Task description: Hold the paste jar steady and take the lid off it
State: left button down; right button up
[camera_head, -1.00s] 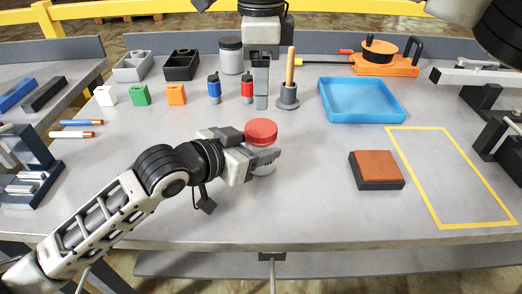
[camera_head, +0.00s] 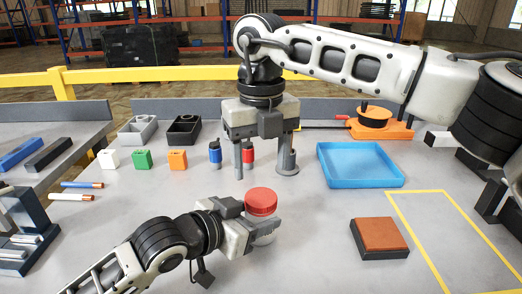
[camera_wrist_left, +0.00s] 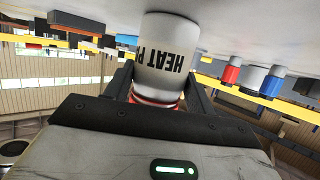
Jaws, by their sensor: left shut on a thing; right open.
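The paste jar (camera_head: 266,239) stands upright with its red lid (camera_head: 261,201) on top. My left gripper (camera_head: 262,225) is shut around the jar's side, just below the lid, and hides part of its body. In the left wrist view the jar (camera_wrist_left: 166,55) appears upside down, with the letters "HEAT P" on its pale wall. A red rim of the lid (camera_wrist_left: 155,102) shows between the fingers there. My right gripper (camera_head: 262,170) points down, open and empty, above and behind the lid, apart from it.
A blue tray (camera_head: 360,166) and a brown-topped block (camera_head: 380,238) are to the right, near a yellow-outlined area (camera_head: 440,240). White, green and orange blocks (camera_head: 142,159) stand at the left. A red bottle (camera_head: 248,154) stands behind my right gripper.

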aim_at(262, 196)
notch_tip(262, 196, down, 6)
jog(key=shift+f, duration=0.25)
jog(key=c, duration=0.8)
jog(key=n, duration=1.3)
jog(key=shift+r, duration=0.1)
jog(key=shift+w+r, duration=0.1)
jog(key=shift+r, duration=0.05)
